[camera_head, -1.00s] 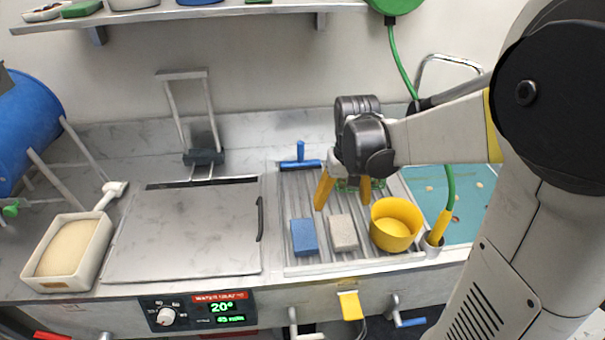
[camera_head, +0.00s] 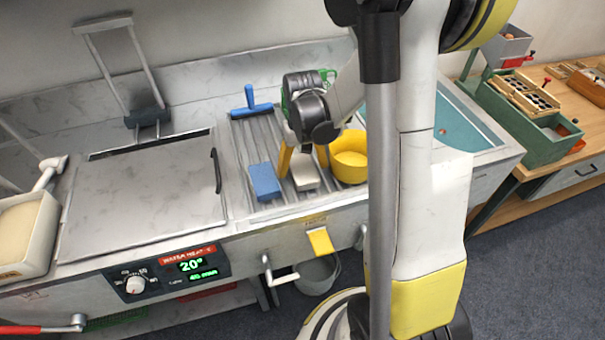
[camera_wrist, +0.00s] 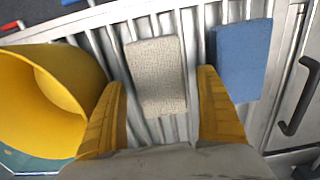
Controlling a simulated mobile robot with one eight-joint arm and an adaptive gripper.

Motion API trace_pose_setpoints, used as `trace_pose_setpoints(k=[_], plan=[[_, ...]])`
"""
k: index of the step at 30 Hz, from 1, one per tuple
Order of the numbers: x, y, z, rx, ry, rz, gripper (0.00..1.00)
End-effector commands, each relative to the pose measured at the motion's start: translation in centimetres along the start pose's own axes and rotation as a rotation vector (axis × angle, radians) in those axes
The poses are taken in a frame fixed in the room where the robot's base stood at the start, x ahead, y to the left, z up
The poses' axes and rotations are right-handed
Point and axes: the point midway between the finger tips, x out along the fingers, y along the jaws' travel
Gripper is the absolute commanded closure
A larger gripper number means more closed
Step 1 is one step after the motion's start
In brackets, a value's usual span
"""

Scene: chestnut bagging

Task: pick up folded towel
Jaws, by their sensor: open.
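The folded towel appears to be the pale grey-beige, woven-looking block (camera_head: 306,181) on the ribbed drain rack (camera_head: 262,212). It also shows in the wrist view (camera_wrist: 157,76), lying between my two yellow fingers. My gripper (camera_head: 304,164) is open over the towel, one finger on each side. In the wrist view, the open fingers (camera_wrist: 161,84) show gaps to the towel on both sides. I cannot tell how far the tips are above the rack.
A blue block (camera_head: 264,181) lies just left of the towel; in the wrist view it (camera_wrist: 241,58) is close beside one finger. A yellow bowl (camera_head: 349,158) stands close on the other side. A blue squeegee (camera_head: 251,104) lies behind. A flat metal lid (camera_head: 140,195) is to the left.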

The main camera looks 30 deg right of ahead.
Motion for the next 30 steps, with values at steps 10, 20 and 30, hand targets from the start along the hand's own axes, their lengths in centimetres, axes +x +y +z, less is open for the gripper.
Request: trace_pose_setpoints(k=[10,20,30], plan=[[0.5,0.0,0.0,0.000,0.000,0.000,0.30],[0.5,0.0,0.0,0.000,0.000,0.000,0.77],[-3.8,0.0,0.0,0.000,0.000,0.000,0.77]])
